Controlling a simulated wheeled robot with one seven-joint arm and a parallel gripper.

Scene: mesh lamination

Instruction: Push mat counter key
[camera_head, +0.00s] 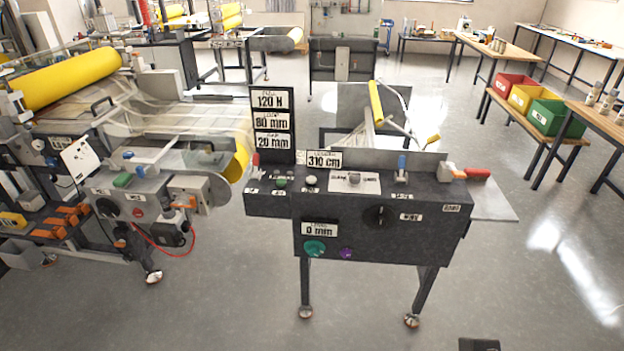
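A dark control console (375,235) stands on legs in the middle of the head view. A display reading 310 cm (324,159) sits on its top edge. Below it are a green button (280,182), a pale round button (311,180) and a grey knob on a white plate (354,180). The small labels are too blurred to tell which control is the mat counter key. A lower display reads 0 mm (319,229), above a teal knob (314,248) and a purple button (346,253). My gripper is not recognisable in view.
A roller machine (150,200) with a yellow roll stands left, close to the console. A blue lever (401,168) and a red handle (477,174) sit at the console's right. A dark unidentified object (479,344) shows at the bottom edge. Floor before the console is mostly clear.

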